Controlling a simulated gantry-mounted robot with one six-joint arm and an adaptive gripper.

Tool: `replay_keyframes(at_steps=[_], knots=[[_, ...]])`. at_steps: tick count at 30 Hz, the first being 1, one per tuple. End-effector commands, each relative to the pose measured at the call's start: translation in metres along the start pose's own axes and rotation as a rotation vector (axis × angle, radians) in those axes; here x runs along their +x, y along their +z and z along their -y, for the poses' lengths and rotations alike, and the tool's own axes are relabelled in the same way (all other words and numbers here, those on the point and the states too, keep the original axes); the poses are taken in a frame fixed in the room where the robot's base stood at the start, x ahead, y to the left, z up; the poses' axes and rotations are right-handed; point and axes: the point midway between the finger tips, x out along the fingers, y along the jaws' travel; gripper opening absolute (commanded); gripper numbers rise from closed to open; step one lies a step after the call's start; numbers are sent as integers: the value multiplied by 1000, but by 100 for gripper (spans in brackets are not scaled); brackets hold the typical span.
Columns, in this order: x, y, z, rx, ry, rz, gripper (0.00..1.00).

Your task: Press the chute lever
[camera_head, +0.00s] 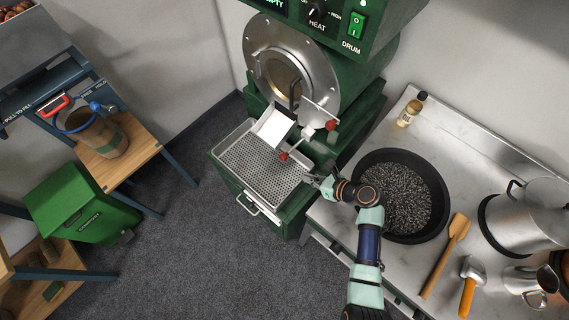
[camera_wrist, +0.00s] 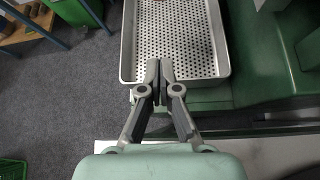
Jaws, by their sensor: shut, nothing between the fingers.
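The chestnut filling stand at the left has a panel lettered "PULL TO FILL", a red handle (camera_head: 55,106) and a blue ring around the mouth of a brown sack (camera_head: 102,138). The roaster's drum chute (camera_head: 273,127) carries levers with red knobs, one upper right (camera_head: 331,125) and one lower (camera_head: 284,156). No label tells which is the chute lever. My gripper (camera_head: 318,180) is shut and empty at the right edge of the perforated tray (camera_head: 233,165), apart from the red knobs. In the wrist view my gripper (camera_wrist: 160,70) shows over the tray's near rim (camera_wrist: 205,77).
The green roaster drum (camera_head: 330,70) stands behind the tray. A black pan (camera_head: 440,215) of dark grains sits on the steel counter (camera_head: 400,258), with a wooden spatula (camera_head: 445,250) and a steel pot (camera_head: 528,215). A wooden shelf (camera_head: 148,150) holds the sack. Grey floor (camera_head: 190,240) lies open between.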

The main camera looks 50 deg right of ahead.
Motion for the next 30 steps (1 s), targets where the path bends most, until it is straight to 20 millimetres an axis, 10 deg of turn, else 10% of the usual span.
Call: replay_keyframes(at_steps=[11,24,30], knots=[[12,-1,0,-8,2,-2,0],[105,-3,-1,-10,3,-3,0],[91,30,-1,-10,0,-1,0]])
